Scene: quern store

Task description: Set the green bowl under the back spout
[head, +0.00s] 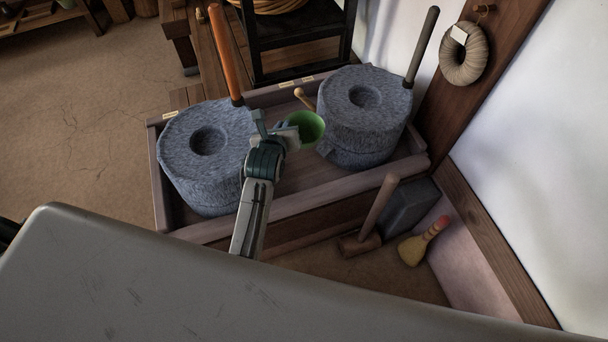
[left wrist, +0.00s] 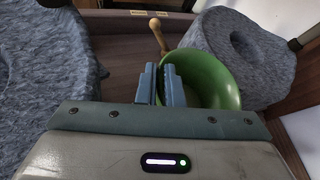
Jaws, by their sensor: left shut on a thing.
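The green bowl (head: 310,126) is held by its rim in my left gripper (head: 289,134), above the wooden trough between two grey stone querns. In the left wrist view the bowl (left wrist: 215,85) tilts with its inside towards me, and the gripper's two fingers (left wrist: 160,88) close on its left rim. The left quern (head: 185,150) has an orange handle, the right quern (head: 365,105) a dark one. A small grey lip (head: 325,152) juts from the right quern's lower left side, close below the bowl. I cannot tell which spout is the back one. My right gripper is out of view.
The trough (head: 300,190) has raised wooden edges, with small labels on its back edge. A thin wooden stick (head: 302,97) stands behind the bowl. A mallet (head: 375,215), a brush (head: 422,243) and a dark slab (head: 410,207) are in front. A rope coil (head: 463,55) hangs at right.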

